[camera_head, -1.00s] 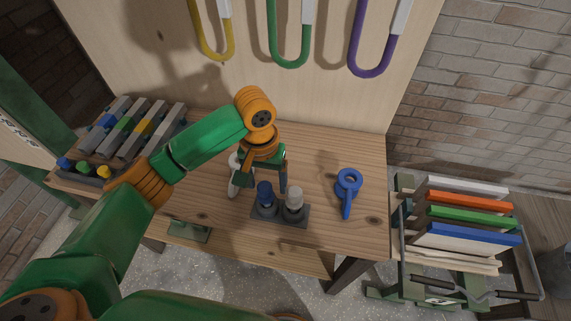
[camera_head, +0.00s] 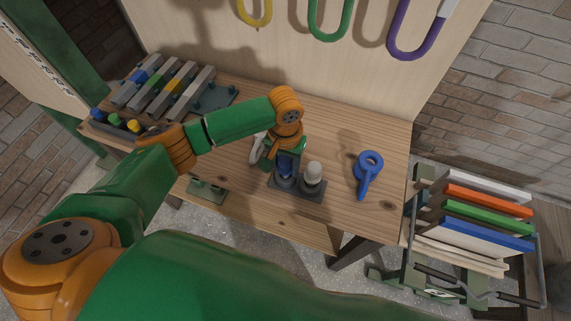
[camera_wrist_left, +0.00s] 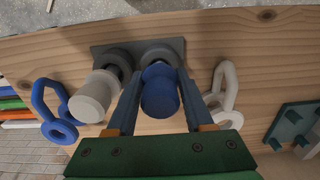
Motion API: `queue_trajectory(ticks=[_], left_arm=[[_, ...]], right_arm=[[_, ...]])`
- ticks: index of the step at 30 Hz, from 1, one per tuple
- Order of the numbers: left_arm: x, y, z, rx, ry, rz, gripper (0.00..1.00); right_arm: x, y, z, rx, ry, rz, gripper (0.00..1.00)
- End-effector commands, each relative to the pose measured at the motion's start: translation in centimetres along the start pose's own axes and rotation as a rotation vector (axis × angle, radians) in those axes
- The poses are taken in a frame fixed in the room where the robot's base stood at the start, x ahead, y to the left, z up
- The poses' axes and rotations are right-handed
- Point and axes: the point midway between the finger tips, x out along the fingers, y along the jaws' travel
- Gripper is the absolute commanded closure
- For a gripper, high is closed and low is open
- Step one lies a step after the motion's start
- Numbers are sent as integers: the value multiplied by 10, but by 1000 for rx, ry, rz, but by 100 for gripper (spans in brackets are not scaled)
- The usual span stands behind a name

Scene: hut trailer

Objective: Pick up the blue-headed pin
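The blue-headed pin (camera_wrist_left: 160,92) stands in a dark grey holder block (camera_head: 312,194) on the wooden bench. A white-headed pin (camera_head: 313,174) stands beside it in the same block; it also shows in the left wrist view (camera_wrist_left: 93,97). My left gripper (camera_wrist_left: 159,78) is lowered over the blue-headed pin, with one finger on each side of its head. Narrow gaps seem to show between fingers and head, so it looks open. In the head view the gripper partly hides the blue head (camera_head: 286,167). My right gripper is not in view.
A blue ring-handled tool (camera_head: 367,172) lies right of the block. A white ringed tool (camera_wrist_left: 226,88) lies close to the gripper's other side. A rack of grey bars (camera_head: 165,88) stands at the bench's left. A cart with coloured boards (camera_head: 480,215) stands at right.

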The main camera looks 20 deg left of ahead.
Motion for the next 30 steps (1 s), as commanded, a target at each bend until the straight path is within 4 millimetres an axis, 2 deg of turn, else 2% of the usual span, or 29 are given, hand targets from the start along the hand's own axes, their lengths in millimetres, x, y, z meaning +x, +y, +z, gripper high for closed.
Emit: queue_trajectory(ticks=[1, 3, 13, 18, 22, 25, 30], left_arm=[[0, 0, 0, 0, 0, 0, 86], [0, 0, 0, 0, 0, 0, 100], [-5, 0, -1, -1, 2, 1, 100], [-32, 0, 0, 0, 4, 3, 100], [-64, -6, 25, 2, 4, 3, 100], [-96, -14, 50, 3, 7, -1, 100], [-117, -26, 100, -1, 3, -4, 100]], right_arm=[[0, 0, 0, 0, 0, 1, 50], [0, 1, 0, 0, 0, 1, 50], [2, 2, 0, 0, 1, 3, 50], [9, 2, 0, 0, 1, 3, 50], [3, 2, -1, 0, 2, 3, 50], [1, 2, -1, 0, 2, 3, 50], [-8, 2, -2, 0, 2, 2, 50]])
